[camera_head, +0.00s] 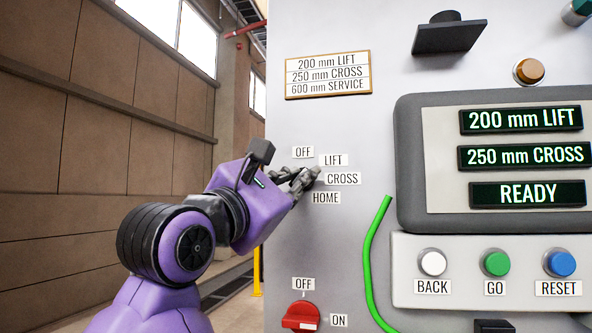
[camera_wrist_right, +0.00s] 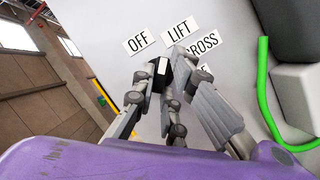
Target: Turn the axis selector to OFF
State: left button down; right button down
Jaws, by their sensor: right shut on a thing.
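The axis selector's labels OFF (camera_head: 303,152), LIFT (camera_head: 333,160), CROSS (camera_head: 343,178) and HOME (camera_head: 326,197) fan around one spot on the grey panel. The selector knob at that spot is almost wholly hidden by my fingers, so I cannot tell its setting. My right gripper (camera_head: 304,180) reaches in from the lower left and is shut on the knob. In the right wrist view its fingers (camera_wrist_right: 172,82) close just below the OFF label (camera_wrist_right: 138,42) and LIFT label (camera_wrist_right: 178,30), partly covering CROSS. My left gripper is not in view.
Below is a red OFF/ON switch (camera_head: 301,316). A green cable (camera_head: 371,255) curves right of it. Screens (camera_head: 527,194) read 200 mm LIFT, 250 mm CROSS and READY, above BACK, GO and RESET buttons (camera_head: 496,263). A black bracket (camera_head: 449,36) juts out above.

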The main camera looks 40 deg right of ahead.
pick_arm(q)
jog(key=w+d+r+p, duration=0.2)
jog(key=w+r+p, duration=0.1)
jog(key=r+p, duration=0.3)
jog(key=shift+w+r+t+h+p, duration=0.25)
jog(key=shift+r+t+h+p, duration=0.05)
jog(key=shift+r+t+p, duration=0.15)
pick_arm(e)
jog(key=shift+s+d+f+n+t+y, duration=0.1)
jog(key=shift+n+t+y, duration=0.25)
jog(key=shift+n+t, duration=1.2)
jog(key=shift+s+d+f+n+t+y, duration=0.1)
jog(key=shift+n+t+y, duration=0.25)
jog(key=shift+n, duration=2.3)
jog(key=shift+n+t+y, duration=0.4)
jog(key=shift+n+t, duration=0.5)
jog(key=shift+n, duration=1.2)
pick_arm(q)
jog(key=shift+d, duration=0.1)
pick_arm(e)
jog(key=c, duration=1.8)
grip_release()
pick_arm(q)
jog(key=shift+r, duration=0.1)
pick_arm(e)
jog(key=shift+a, duration=0.1)
